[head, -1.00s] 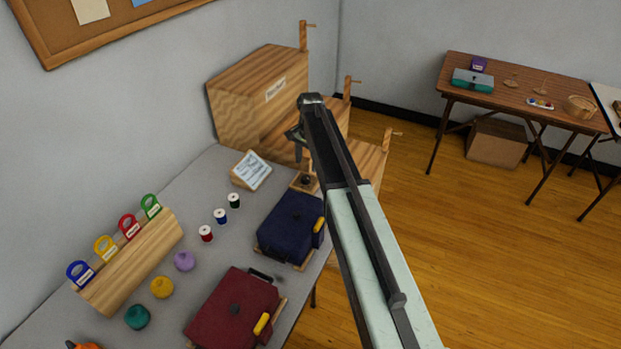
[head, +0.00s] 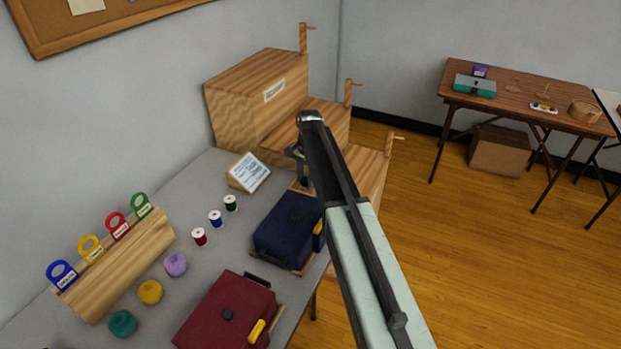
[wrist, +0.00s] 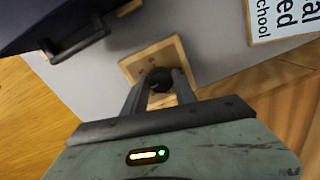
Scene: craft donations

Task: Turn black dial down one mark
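The black dial (wrist: 160,80) sits on a small square wooden base (wrist: 148,62) on the grey table, beside the navy case. My gripper (wrist: 160,84) is over the dial, with one finger on each side of it. The fingers stand apart, and I cannot tell whether they touch the dial. In the head view my gripper (head: 299,160) reaches down at the table's far end, just above the dial (head: 305,184), which is partly hidden by the gripper and arm. The dial's marks cannot be made out.
The navy case (head: 288,228) is close in front of the dial, its handle (wrist: 78,42) at upper left in the wrist view. A printed card (head: 249,172) stands to the left. Stepped wooden boxes (head: 258,95) rise behind. A maroon case (head: 225,310) lies nearer.

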